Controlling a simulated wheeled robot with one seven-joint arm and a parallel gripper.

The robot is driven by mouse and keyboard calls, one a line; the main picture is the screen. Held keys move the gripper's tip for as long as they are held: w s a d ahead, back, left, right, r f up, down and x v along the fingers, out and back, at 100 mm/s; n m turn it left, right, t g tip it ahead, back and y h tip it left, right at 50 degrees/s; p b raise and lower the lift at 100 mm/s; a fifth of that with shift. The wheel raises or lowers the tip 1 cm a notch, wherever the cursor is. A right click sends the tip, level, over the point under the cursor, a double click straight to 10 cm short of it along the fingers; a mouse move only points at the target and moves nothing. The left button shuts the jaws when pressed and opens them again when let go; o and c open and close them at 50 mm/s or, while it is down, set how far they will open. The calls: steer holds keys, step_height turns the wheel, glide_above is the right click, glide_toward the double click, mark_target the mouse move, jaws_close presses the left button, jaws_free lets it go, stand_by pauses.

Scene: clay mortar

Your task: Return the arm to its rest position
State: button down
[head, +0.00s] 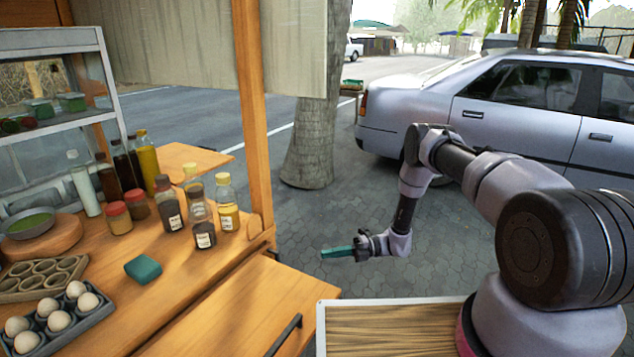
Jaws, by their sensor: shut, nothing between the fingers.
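My arm reaches in from the right side of the head view and bends down at its elbow. My gripper (338,252) points left, with teal fingers that are closed together and hold nothing. It hangs over the paved ground, to the right of the wooden stall counter (215,262) and apart from it. No clay mortar can be made out for certain in this view.
The counter bears several bottles (200,213), a teal block (143,268), an egg tray (62,318) and a bowl (28,224). A wooden post (252,110) rises at its edge. Behind are a tree trunk (312,140) and a silver car (500,95). Open paving lies between.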

steer(key=s+d+r+n+h, duration=0.1)
steer(key=d+r+n+h, duration=0.3)
steer(key=r, duration=0.8)
steer(key=d+r+n+h, duration=0.1)
steer(key=r+n+h, duration=0.1)
steer(key=r+n, duration=0.8)
steer(key=s+d+r+n+h, duration=0.1)
steer(key=d+r+n+h, duration=0.1)
steer(key=r, duration=1.3)
steer(key=s+d+r+n+t+h, duration=0.3)
steer(key=s+d+r+n+t, duration=0.2)
steer(key=s+r, duration=0.4)
steer(key=s+d+r+n+t+h, duration=0.4)
steer(key=s+d+r+n, duration=0.4)
steer(key=s, duration=0.5)
steer(key=shift+s+r+t, duration=0.25)
steer(key=shift+r+t, duration=0.55)
steer(key=shift+d, duration=0.15)
